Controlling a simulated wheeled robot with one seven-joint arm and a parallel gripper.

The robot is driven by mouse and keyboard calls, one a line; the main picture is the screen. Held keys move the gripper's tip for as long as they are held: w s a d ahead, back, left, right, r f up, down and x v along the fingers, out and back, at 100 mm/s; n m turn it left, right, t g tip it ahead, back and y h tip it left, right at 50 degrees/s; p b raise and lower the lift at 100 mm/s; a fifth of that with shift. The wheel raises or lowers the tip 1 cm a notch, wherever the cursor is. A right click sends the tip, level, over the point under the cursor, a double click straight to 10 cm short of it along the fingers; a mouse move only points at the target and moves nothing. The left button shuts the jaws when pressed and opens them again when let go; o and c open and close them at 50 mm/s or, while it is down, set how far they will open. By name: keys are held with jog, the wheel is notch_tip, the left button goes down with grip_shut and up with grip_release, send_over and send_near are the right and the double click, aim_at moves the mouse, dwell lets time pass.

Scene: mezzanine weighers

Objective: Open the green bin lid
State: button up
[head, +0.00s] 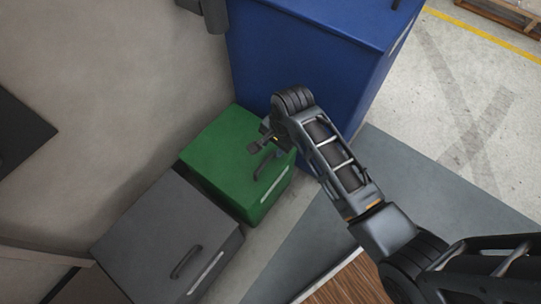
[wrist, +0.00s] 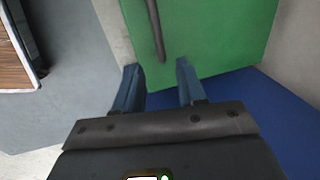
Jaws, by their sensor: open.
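The green bin (head: 222,150) stands between a grey bin and a large blue container, and its lid looks closed. A dark bar handle (head: 262,168) lies on the lid near the front edge. In the wrist view the green lid (wrist: 220,35) fills the upper middle, with the handle (wrist: 156,30) running down to just ahead of the fingers. My gripper (head: 260,146) is over the lid, close to the handle's end. Its two fingers (wrist: 157,76) are apart with nothing between them. I cannot tell its height above the lid.
The grey bin (head: 165,235) with its own handle stands beside the green one, at lower left. The blue container (head: 300,60) rises behind. A beige wall (head: 130,70) is at left. A grey mat (head: 400,185) and open floor lie at right.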

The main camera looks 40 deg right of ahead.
aim_at(270, 157)
jog(key=f, duration=0.2)
jog(key=w+f+b, duration=0.1)
jog(key=f, duration=0.1)
jog(key=f+b, duration=0.1)
jog(key=f, duration=0.2)
jog(key=shift+w+a+f, duration=0.1)
jog(key=shift+w+a, duration=0.05)
jog(key=shift+a, duration=0.1)
jog(key=shift+c, duration=0.3)
grip_shut()
